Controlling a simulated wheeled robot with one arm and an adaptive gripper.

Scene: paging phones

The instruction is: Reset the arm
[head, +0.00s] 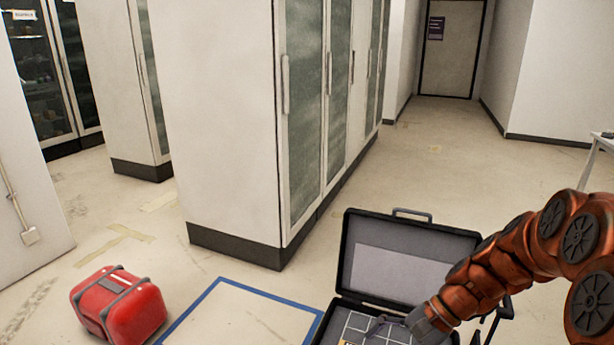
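My orange segmented arm (500,260) reaches in from the right edge, bent over at the top and sloping down to the left. My gripper (385,325) is at its lower end, over the bottom part of an open black case (394,239). The fingers are small and dark against the case interior. I cannot tell whether they are open or shut, or whether they touch anything. The case lid is raised and has a pale panel inside. The arm hides the right part of the case, and the picture's bottom edge cuts off its front.
A red bag (118,303) lies on the floor at lower left. A blue-taped outline (222,280) is beside the case. Tall white cabinets (225,110) stand in the middle. A table edge (602,138) shows at right. Open floor (440,150) leads to a door (452,50).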

